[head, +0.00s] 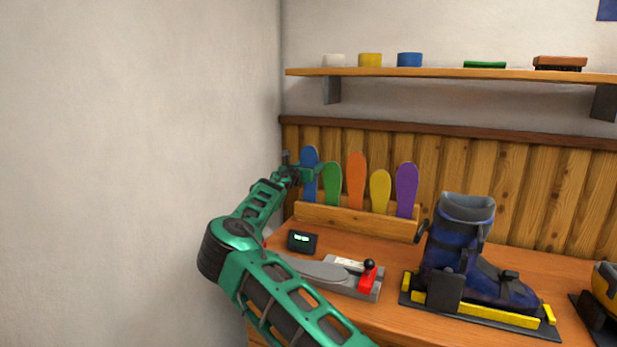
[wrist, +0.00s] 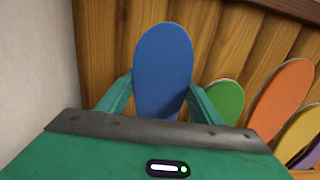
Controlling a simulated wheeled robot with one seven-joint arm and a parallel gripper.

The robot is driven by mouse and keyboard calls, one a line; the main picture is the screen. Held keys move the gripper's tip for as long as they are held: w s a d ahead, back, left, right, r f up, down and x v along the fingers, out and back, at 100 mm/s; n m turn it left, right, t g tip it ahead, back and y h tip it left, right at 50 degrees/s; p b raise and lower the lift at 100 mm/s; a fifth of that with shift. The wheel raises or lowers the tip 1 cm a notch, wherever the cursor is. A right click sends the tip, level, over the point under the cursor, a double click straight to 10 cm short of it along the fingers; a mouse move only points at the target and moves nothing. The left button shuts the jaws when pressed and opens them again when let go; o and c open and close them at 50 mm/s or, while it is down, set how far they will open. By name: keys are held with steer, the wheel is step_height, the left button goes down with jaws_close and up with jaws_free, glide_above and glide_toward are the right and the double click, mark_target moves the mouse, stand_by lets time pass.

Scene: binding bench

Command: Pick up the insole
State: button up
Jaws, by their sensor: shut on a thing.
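A blue insole (head: 309,161) stands upright at the left end of a wooden rack (head: 352,221) at the back of the bench. My gripper (head: 309,172) is at this insole, with its fingers on either side of it. In the wrist view the blue insole (wrist: 162,70) rises between the two green fingers, which are shut on it. Its lower end is hidden behind my gripper body in the wrist view. Green (head: 332,184), orange (head: 356,178), yellow (head: 380,190) and purple (head: 406,188) insoles stand in the rack to the right.
A blue ski boot (head: 462,250) stands in a yellow and black holder on the bench. A grey device with a red lever (head: 368,276) and a small black display (head: 302,241) are nearer the left. A wall is close on the left. A shelf (head: 440,74) runs above.

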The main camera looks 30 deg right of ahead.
mark_target(309, 146)
step_height(309, 146, up, 8)
steer(key=shift+r, duration=0.1)
steer(key=shift+s+a+r, duration=0.1)
steer(key=shift+a+r, duration=0.1)
steer(key=v, duration=1.7)
steer(key=shift+s+a, duration=0.2)
steer(key=shift+s, duration=0.05)
step_height(309, 146, up, 13)
stand_by(0.6)
steer(key=shift+f, duration=0.1)
stand_by(1.3)
